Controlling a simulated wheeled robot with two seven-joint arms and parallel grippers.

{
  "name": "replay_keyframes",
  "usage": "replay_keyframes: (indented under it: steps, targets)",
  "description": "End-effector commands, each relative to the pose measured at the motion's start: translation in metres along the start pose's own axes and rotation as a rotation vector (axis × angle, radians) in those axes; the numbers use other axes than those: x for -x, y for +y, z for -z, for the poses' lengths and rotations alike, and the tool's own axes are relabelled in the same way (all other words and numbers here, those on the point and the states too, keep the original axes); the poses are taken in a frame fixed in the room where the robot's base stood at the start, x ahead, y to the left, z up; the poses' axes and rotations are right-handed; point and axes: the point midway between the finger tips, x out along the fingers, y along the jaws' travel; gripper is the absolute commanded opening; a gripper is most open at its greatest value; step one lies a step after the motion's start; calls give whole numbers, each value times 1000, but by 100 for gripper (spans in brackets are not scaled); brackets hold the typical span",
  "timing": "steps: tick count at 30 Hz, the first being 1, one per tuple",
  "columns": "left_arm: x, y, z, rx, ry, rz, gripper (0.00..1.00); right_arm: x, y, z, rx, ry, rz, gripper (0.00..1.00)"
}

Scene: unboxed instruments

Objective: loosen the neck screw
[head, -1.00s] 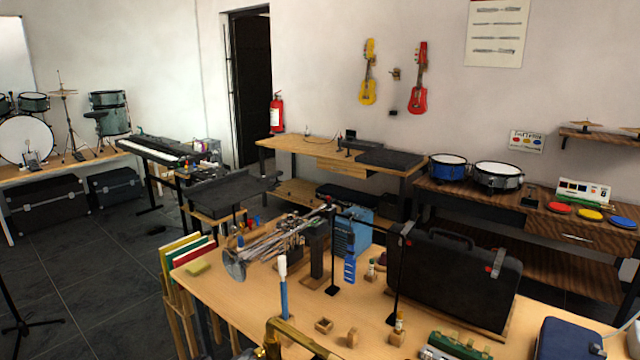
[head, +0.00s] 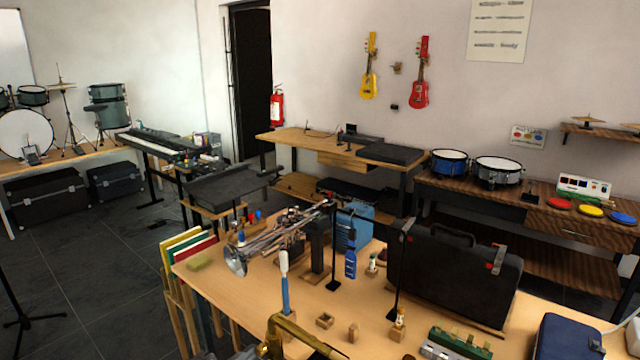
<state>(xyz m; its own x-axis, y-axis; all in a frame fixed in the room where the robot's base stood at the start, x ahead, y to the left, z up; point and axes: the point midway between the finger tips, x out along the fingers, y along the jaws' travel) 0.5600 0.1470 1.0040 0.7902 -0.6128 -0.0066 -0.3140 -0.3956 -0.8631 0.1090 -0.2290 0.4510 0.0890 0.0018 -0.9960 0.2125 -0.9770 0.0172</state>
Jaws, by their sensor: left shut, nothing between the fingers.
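A brass curved tube (head: 292,331), which looks like a saxophone neck, rises at the bottom edge of the head view. The rest of that instrument is cut off by the frame. Its neck screw is too small or hidden to make out. What seems to be the tip of my left gripper (head: 245,354) shows only as a small pale piece at the bottom edge, left of the brass. It looks shut and empty, and I cannot tell whether it touches the brass. My right gripper is not in view.
The wooden table (head: 225,290) holds a silver instrument (head: 236,261), a blue-handled brush (head: 284,283), a blue bottle (head: 350,263), small wooden blocks (head: 325,320), a black case (head: 455,275) and a blue case (head: 570,340). Thin black stands (head: 397,275) rise among them.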

Motion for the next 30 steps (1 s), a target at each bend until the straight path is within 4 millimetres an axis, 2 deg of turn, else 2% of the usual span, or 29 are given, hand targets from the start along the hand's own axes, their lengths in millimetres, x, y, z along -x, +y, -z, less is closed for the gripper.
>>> replay_keyframes:
  steps: [1, 15, 30]
  targets:
    - [-2, -4, 8, -1, 20, 4, 0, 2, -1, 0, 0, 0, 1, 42]
    - [0, -3, -1, 0, 18, 3, 0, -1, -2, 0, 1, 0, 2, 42]
    - [55, -3, -4, 1, 6, 1, 0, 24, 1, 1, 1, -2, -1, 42]
